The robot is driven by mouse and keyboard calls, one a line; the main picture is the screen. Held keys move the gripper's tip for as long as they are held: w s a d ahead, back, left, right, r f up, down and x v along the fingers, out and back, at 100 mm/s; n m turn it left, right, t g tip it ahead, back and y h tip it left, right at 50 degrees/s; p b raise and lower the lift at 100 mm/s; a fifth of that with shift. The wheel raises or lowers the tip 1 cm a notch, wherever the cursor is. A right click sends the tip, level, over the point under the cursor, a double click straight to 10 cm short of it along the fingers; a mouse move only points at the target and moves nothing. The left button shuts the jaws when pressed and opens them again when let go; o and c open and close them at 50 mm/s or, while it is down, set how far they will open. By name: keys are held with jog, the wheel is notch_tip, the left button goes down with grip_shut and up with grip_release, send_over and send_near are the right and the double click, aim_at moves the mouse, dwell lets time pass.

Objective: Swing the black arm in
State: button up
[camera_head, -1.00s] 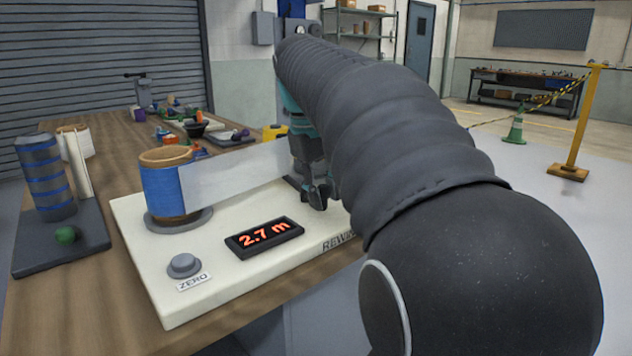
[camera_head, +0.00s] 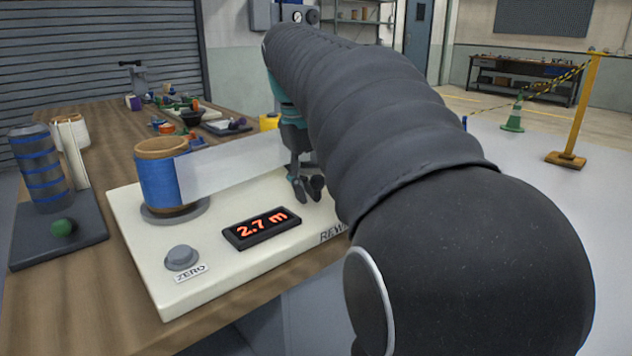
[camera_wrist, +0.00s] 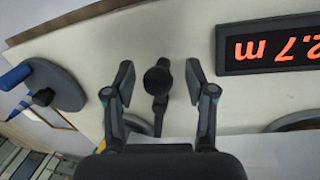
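The black arm (camera_wrist: 159,108) shows in the wrist view as a short dark bar with a round black knob (camera_wrist: 158,80) at its upper end. It stands on the cream rewinder board (camera_wrist: 90,48). My gripper (camera_wrist: 160,78) is open, with one finger on each side of the knob and a gap on both sides. I cannot tell how far the fingertips are above the board. In the head view, my gripper (camera_head: 308,188) hangs over the board's far right part, and the black arm cannot be made out there.
A blue-wrapped roll (camera_head: 160,181) feeds a translucent film (camera_head: 230,167) towards my gripper. The display (camera_head: 262,229) reads 2.7 m, with a grey ZERO button (camera_head: 182,257) beside it. A blue-handled dark hub (camera_wrist: 52,85) lies left in the wrist view. My arm hides the board's right side.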

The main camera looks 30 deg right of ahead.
notch_tip(320, 180, up, 12)
jog(key=a, duration=0.2)
jog(key=shift+a, duration=0.15)
dwell(0.5)
jog(key=shift+f, duration=0.1)
dwell(0.4)
